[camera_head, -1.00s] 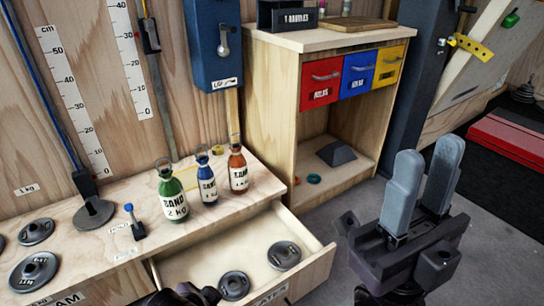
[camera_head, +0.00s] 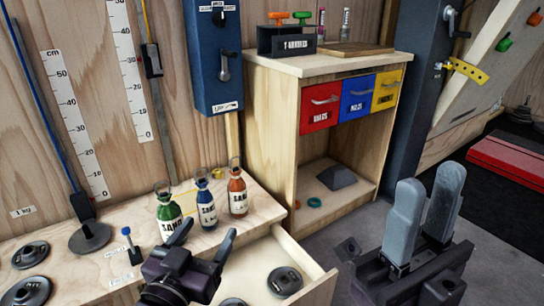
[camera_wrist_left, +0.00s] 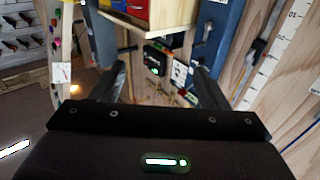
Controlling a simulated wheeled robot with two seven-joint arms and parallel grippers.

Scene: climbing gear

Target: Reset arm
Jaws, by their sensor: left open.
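My left gripper (camera_head: 203,240) is raised at the bottom of the head view, in front of the sand bottles and over the left part of the open drawer. Its fingers stand apart with nothing between them, which also shows in the left wrist view (camera_wrist_left: 163,85). My right gripper (camera_head: 425,208) is at the lower right over the floor, fingers upward, with a gap between them and nothing held. A green bottle (camera_head: 168,211), a blue bottle (camera_head: 206,205) and an orange bottle (camera_head: 237,195) stand on the bench; the left gripper partly covers the green one's lower side.
An open drawer (camera_head: 315,282) with dark weight discs juts from the bench. Behind stands a wooden cabinet with red (camera_head: 320,106), blue (camera_head: 357,97) and yellow (camera_head: 387,89) drawers. A blue post (camera_head: 415,95) and a red mat (camera_head: 500,160) are right.

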